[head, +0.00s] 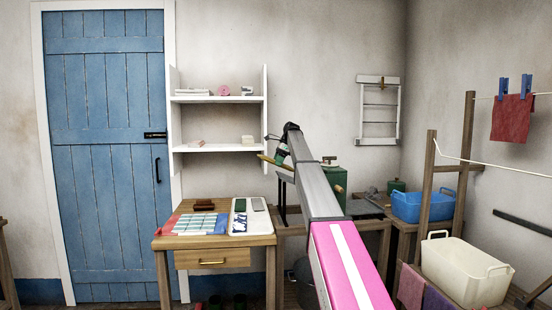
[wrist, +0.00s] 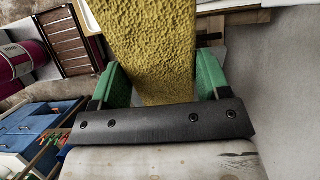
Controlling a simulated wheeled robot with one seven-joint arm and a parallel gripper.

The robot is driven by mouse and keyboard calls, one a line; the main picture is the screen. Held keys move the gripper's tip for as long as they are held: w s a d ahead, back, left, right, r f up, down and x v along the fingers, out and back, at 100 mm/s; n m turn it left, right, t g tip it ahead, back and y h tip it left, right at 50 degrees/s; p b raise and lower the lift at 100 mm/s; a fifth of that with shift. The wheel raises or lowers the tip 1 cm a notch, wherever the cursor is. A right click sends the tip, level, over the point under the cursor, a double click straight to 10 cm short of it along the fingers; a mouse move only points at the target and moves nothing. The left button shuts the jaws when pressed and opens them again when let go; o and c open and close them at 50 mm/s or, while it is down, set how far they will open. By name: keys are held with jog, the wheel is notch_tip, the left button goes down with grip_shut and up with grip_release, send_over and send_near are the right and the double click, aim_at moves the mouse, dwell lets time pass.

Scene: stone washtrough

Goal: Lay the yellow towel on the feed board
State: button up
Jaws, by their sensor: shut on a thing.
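The yellow towel (wrist: 155,45) is a rough-textured, flat piece between the green fingers of my gripper (wrist: 163,82) in the wrist view. In the head view my gripper (head: 276,150) is at the far end of my raised arm. The towel (head: 271,160) shows there as a thin yellow strip held in the air, left of a green machine (head: 337,178). My gripper is shut on the towel. I cannot clearly make out the feed board; my arm covers much of the area around the machine. A pale flat edge shows beside the towel in the wrist view.
A wooden table (head: 222,241) bears a checked cloth (head: 196,224), a brown block (head: 204,204) and a white tray (head: 263,228). A white shelf (head: 218,149) stands above it. At right are a blue tub (head: 424,206), a cream basket (head: 466,270) and a hanging red cloth (head: 512,118).

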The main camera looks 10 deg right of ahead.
jog(key=shift+d+f, duration=0.35)
jog(key=shift+f, duration=0.3)
jog(key=shift+d+f, duration=0.35)
jog(key=shift+f, duration=0.25)
jog(key=shift+d+f, duration=0.7)
jog(key=shift+d, duration=0.4)
jog(key=shift+d+f, duration=0.7)
jog(key=shift+d, duration=0.35)
jog(key=shift+d+f, duration=0.7)
jog(key=shift+d, duration=0.4)
jog(key=o, duration=1.2)
